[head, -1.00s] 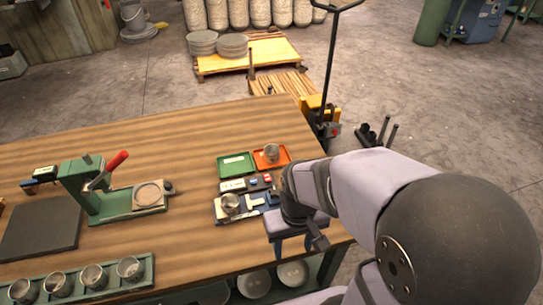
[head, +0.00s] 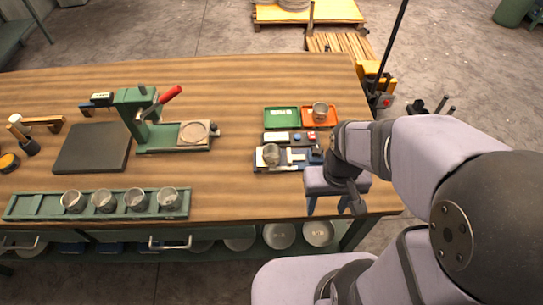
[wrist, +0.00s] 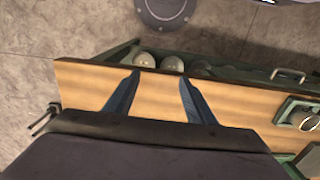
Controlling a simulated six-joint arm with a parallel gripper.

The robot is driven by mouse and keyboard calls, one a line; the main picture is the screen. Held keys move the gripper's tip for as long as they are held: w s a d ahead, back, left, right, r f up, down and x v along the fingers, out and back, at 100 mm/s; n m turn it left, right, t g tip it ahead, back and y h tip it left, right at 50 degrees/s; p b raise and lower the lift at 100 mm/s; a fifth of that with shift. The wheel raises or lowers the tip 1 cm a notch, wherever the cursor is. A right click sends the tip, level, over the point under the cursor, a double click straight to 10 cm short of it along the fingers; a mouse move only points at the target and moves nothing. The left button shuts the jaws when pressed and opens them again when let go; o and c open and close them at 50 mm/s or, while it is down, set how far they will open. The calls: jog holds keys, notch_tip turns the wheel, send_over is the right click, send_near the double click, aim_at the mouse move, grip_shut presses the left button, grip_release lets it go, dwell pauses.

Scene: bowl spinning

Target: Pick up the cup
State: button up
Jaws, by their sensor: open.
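Several grey metal cups stand in a row in a green rack (head: 25,207) at the table's front left; the rightmost cup (head: 168,197) is one of them. Another cup (head: 271,154) stands on a blue fixture (head: 262,167) at the right. A further cup (head: 320,110) is on an orange tray (head: 308,117). I cannot tell which cup the task means. My gripper (head: 333,207) is open and empty near the table's right front edge, just right of the blue fixture. In the wrist view its fingers (wrist: 160,80) are apart over bare wood.
A green press (head: 137,108) with a red lever stands mid-table, with a dark plate (head: 92,147) to its left. A green tray (head: 281,118) lies beside the orange one. Bowls (head: 279,236) sit on the shelf below. Wood between press and fixture is clear.

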send_near(271, 147)
jog(key=s, duration=0.2)
jog(key=shift+w+f+p, duration=0.1)
jog(key=shift+f+p, duration=1.65)
jog(key=shift+f, duration=2.15)
jog(key=shift+c, duration=0.2)
jog(key=c, duration=0.9)
jog(key=shift+o, duration=0.2)
notch_tip(271, 147, up, 10)
jog(key=b, duration=0.2)
jog(key=shift+b, duration=0.4)
